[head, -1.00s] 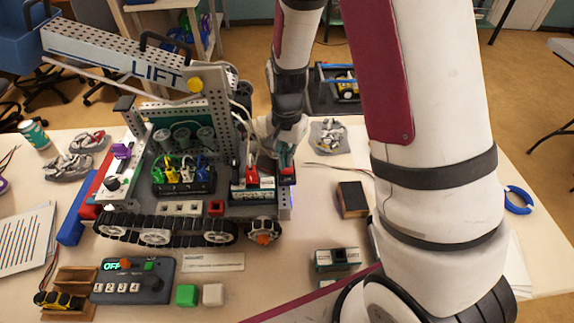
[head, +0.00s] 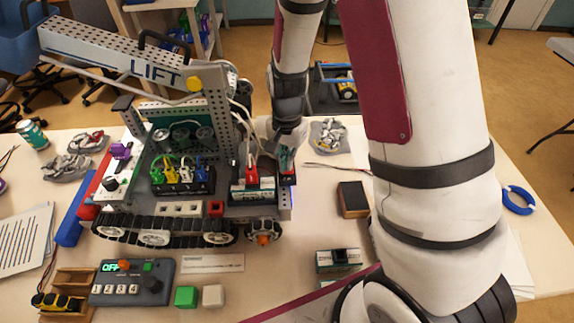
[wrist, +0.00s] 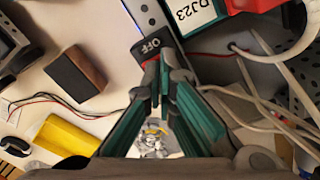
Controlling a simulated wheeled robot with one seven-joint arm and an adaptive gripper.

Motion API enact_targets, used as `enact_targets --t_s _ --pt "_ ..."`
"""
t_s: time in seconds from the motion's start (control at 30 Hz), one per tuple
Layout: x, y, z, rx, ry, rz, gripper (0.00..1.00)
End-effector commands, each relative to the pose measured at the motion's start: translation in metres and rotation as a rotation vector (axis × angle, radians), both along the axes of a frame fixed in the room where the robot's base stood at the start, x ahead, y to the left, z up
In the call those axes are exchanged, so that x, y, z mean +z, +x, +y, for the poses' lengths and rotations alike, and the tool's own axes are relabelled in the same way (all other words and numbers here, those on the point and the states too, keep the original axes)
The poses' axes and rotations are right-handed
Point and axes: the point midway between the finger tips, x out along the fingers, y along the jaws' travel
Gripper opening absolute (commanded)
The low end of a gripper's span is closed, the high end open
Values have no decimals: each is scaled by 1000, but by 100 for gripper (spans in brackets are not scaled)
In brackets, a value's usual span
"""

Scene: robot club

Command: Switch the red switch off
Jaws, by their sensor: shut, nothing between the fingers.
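The switch is on the right end of the tracked robot's deck (head: 230,208). In the wrist view its black plate marked OFF (wrist: 147,48) lies just beyond my fingertips. In the head view the switch (head: 289,179) shows as a small dark and red patch directly below my gripper (head: 287,158). My gripper is shut and empty, its green-padded fingers (wrist: 158,70) pointing at the switch. The fingers cover much of the switch, so I cannot tell its rocker position or whether they touch it.
A white battery with green label (wrist: 202,12) and red connector (head: 252,176) sits beside the switch. White cables (wrist: 285,80) run close by. A LIFT boom (head: 130,65) rises at left. A dark wooden block (head: 353,199) and control box (head: 133,282) lie on the table.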

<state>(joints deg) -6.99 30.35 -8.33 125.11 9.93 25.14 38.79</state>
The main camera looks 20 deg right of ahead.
Motion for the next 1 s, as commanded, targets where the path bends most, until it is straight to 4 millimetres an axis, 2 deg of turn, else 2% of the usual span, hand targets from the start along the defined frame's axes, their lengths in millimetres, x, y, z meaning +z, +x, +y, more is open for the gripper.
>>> enact_targets --t_s 0.77,1.0 --pt "-11 0 0 0 0 0 0" --pt "-2 -1 0 0 0 -1 0"
